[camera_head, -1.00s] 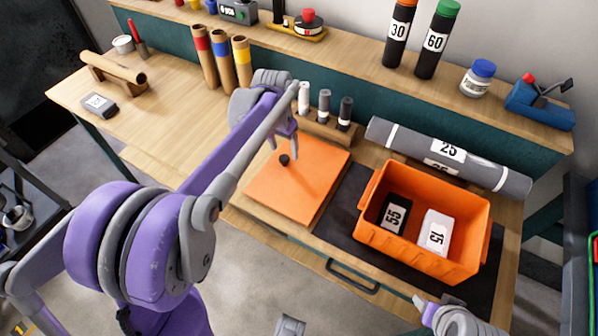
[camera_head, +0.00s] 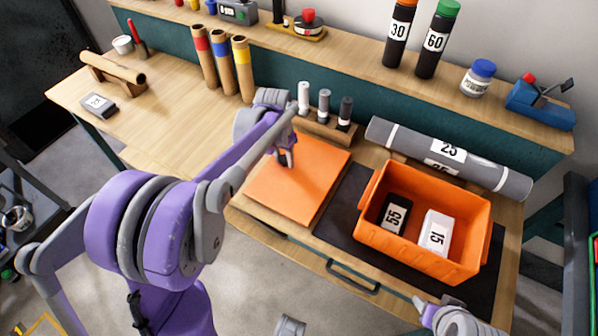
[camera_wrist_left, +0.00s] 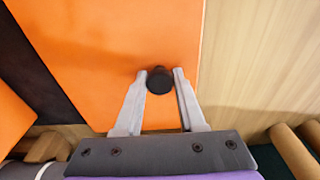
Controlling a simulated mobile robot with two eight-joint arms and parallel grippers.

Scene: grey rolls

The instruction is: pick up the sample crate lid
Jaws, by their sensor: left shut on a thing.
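The sample crate lid (camera_head: 303,180) is a flat orange panel lying on the bench, left of the orange crate (camera_head: 375,235). Its small dark knob (camera_wrist_left: 160,80) stands between the two fingers of my left gripper (camera_wrist_left: 160,76) in the left wrist view. My left gripper (camera_head: 286,158) comes down over the lid in the head view and is shut on the knob, which the fingers mostly hide there. The lid still appears flat on the bench. Part of my right arm shows at the bottom right of the head view; its jaws are not visible.
The crate holds a black box (camera_head: 395,214) and a white box (camera_head: 435,233) on a dark mat (camera_head: 341,222). A rack with several small cylinders (camera_head: 324,104) stands just behind the lid. Grey rolls (camera_head: 480,170) lie behind the crate. The bench's left part has free room.

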